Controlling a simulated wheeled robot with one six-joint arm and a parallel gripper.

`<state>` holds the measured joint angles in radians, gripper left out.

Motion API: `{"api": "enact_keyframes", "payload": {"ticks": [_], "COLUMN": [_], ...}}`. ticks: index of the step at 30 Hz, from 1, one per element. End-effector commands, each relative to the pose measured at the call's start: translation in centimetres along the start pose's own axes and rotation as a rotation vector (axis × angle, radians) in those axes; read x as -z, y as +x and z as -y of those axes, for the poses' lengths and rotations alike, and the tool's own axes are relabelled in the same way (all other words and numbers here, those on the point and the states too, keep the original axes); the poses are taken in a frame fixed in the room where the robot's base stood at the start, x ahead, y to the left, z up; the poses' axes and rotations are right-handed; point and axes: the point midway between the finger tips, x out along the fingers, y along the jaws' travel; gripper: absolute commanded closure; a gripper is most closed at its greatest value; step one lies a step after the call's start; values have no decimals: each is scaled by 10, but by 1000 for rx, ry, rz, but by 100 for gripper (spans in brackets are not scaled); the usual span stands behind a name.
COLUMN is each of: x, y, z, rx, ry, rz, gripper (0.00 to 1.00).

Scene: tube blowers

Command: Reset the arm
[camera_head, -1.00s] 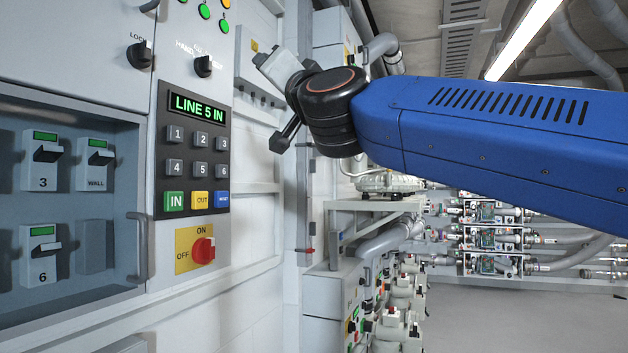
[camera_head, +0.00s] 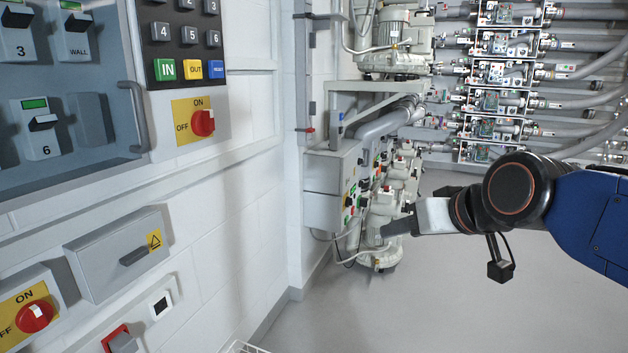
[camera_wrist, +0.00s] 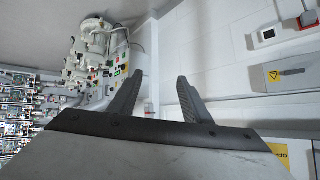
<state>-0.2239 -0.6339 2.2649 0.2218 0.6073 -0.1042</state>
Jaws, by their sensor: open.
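My gripper (camera_head: 388,231) is at the right of the head view, held out over the floor and pointing left. It is empty. The wrist view shows its two dark fingers (camera_wrist: 158,98) standing apart with nothing between them. The blue arm link comes in from the right edge of the head view. In that view the gripper overlaps the pale blower machines in the background, and I cannot tell how far it is from them.
A wall panel with a keypad (camera_head: 186,40) and a red ON/OFF switch (camera_head: 202,122) is at the left. Below are a grey drawer-like box (camera_head: 118,255) and another red switch (camera_head: 34,316). Tube racks (camera_head: 500,80) stand at the back.

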Motion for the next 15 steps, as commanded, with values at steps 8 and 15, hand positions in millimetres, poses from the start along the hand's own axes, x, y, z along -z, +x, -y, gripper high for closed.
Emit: {"api": "enact_keyframes", "payload": {"ticks": [8,15], "x": [-153,-234], "y": [-10,-26], "z": [-68,-94], "rx": [-175,-266], "ry": [70,121], "rz": [292,450], "gripper": [56,56]}}
